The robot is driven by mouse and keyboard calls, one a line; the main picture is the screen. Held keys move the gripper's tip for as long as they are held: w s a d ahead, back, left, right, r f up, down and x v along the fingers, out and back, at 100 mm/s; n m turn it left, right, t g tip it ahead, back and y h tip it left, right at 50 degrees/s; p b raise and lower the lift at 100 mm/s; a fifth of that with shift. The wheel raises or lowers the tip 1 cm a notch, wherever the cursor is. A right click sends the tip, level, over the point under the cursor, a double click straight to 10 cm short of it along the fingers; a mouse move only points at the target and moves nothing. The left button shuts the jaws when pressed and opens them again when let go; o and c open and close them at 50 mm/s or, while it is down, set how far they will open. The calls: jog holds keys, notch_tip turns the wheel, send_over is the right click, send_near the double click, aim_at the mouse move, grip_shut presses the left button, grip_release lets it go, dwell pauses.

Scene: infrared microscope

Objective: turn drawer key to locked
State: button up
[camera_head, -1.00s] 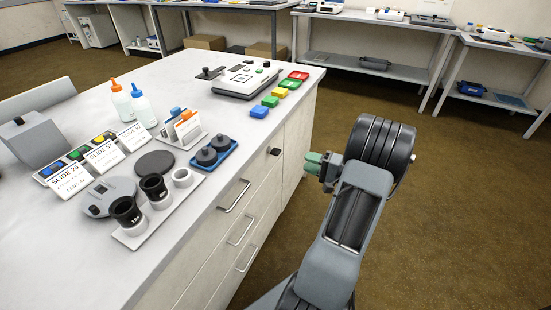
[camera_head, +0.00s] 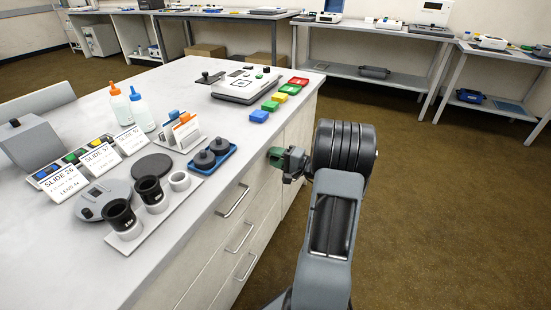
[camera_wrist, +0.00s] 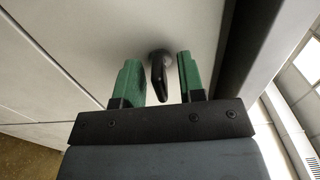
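The drawer key (camera_wrist: 158,75) is a small dark tab standing out from the pale cabinet front in the wrist view. My gripper (camera_wrist: 157,80) is open, with one green finger on each side of the key and a visible gap to each. In the head view my gripper (camera_head: 276,157) is at the cabinet front near the top drawer, below the bench edge. It hides the key there. The drawers (camera_head: 230,235) appear closed, with metal handles (camera_head: 234,201).
The bench top (camera_head: 250,135) overhangs the cabinet beside my gripper. On it stand a blue tray with dark knobs (camera_head: 212,153), eyepieces (camera_head: 150,190), slide cards (camera_head: 100,158), bottles (camera_head: 140,110) and coloured blocks (camera_head: 270,105). The brown floor (camera_head: 430,190) to the right is clear.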

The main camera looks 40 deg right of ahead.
grip_shut()
jog(key=shift+a, duration=0.15)
dwell(0.4)
